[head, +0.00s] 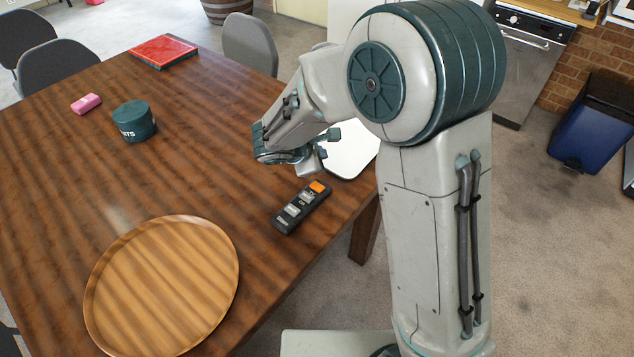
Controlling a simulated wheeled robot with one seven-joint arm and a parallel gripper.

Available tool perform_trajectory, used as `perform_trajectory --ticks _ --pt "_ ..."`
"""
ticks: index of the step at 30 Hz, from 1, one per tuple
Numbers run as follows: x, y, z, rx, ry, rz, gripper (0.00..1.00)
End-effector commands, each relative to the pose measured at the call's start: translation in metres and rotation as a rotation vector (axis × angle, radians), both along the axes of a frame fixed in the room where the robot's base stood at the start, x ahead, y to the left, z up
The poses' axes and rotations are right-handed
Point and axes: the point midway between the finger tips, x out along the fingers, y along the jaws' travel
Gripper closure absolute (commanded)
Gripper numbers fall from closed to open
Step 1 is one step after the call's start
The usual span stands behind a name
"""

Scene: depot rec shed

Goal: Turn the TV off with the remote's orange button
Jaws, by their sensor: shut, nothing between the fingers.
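The dark remote (293,215) lies on the wooden table near its right edge, with pale buttons along its face. Its orange button (318,187) is at the end farther from me. My gripper (326,147) is above the table, just beyond the orange end of the remote. It is shut and empty, and it looks apart from the remote. My arm hides part of the table's right side. No TV shows in this view.
A round wooden tray (160,290) lies near the front of the table (210,170). A white flat item (352,155) lies partly behind my arm. A green tin (134,121), a pink block (86,104) and a red flat box (163,52) stand farther off. Chairs (250,43) line the far side.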

Motion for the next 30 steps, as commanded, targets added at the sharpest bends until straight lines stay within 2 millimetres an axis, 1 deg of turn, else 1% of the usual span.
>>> perform_trajectory --ticks 1,5,14,19,23,26,30 --pt "0.003 0.007 -0.004 -0.012 0.002 0.030 1.00" --pt "0.006 0.015 -0.008 -0.027 0.001 0.065 1.00" --pt "0.006 0.014 -0.008 -0.027 0.000 0.064 1.00" --pt "0.006 0.014 -0.013 -0.027 0.001 0.063 1.00" --pt "0.006 0.014 -0.024 -0.027 0.001 0.063 1.00" --pt "0.006 0.014 -0.037 -0.028 0.001 0.063 1.00" --pt "0.006 0.014 -0.058 -0.028 0.002 0.063 1.00"
